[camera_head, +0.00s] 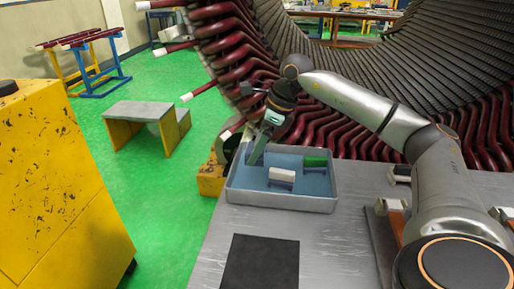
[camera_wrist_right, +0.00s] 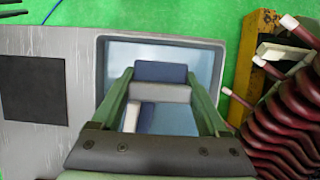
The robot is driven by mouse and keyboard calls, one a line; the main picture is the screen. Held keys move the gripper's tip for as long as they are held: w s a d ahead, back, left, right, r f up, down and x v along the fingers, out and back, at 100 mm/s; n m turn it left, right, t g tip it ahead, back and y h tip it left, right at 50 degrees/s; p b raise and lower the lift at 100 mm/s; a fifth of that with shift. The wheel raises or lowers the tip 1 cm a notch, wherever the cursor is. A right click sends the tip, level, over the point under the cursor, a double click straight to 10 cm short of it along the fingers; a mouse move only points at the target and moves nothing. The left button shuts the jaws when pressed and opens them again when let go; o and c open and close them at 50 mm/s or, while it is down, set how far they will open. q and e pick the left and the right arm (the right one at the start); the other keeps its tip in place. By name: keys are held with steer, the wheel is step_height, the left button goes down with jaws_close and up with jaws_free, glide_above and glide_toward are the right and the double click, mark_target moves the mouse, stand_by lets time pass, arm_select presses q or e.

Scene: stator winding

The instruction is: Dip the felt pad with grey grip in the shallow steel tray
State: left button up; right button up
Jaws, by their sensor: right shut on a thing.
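My right gripper (camera_head: 255,156) points down into the left end of the shallow steel tray (camera_head: 285,202), which has a blue inside. In the right wrist view, the gripper (camera_wrist_right: 160,100) is shut on the grey grip (camera_wrist_right: 160,92) of a felt pad (camera_wrist_right: 160,72) with a dark blue felt. The held pad is over the tray floor. I cannot tell whether it touches the floor. In the head view my fingers mostly hide it. My left gripper is not in view.
A pad with a white grip (camera_head: 282,174) and a green-topped piece (camera_head: 315,160) sit in the tray. A dark mat (camera_head: 260,263) lies in front on the grey table (camera_head: 335,250). The stator's dark red coils (camera_head: 325,125) rise close behind the tray.

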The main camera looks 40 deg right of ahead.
step_height(320, 180, up, 4)
steer(key=p, duration=0.3)
steer(key=shift+r+p, duration=0.65)
steer(key=shift+r, duration=0.15)
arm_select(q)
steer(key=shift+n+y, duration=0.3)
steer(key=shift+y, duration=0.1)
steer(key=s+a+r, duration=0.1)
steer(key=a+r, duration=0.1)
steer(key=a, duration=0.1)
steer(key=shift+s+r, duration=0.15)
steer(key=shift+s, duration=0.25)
arm_select(e)
steer(key=shift+a, duration=0.1)
